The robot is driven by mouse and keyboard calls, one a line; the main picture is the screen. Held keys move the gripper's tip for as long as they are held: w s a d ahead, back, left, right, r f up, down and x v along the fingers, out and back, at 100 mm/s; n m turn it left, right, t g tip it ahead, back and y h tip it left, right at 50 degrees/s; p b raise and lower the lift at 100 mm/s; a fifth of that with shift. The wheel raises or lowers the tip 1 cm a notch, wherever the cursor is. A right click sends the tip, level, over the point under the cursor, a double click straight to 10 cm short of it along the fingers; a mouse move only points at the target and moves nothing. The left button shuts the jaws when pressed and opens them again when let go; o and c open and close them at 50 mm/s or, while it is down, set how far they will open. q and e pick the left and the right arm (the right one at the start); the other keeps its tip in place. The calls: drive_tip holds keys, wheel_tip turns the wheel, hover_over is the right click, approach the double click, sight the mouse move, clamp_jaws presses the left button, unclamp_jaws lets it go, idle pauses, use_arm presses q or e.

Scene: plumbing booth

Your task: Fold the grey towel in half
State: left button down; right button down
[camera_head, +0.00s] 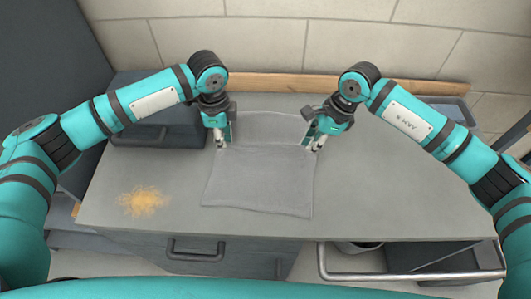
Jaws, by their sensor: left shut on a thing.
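The grey towel (258,185) lies on the grey worktop, with its near part flat. A crease or edge runs across it between my two grippers, and a lighter part (272,126) shows behind that line. My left gripper (222,146) points down at the towel's left side and is shut on the towel. My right gripper (314,147) points down at the towel's right side, at about the same depth. Its fingertips are at the towel's edge, too small to tell whether they are closed on it.
A yellow stringy patch (144,201) lies on the worktop (370,205) left of the towel. A dark box (160,136) stands at the back left. A wooden strip (270,83) runs along the wall. A metal rail (415,276) juts out at the front right. The worktop right of the towel is clear.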

wheel_tip(320, 180, up, 18)
drive_tip(key=h+p, duration=0.3)
drive_tip(key=p, duration=1.2)
drive_tip(key=shift+a, duration=0.35)
drive_tip(key=shift+w, duration=0.1)
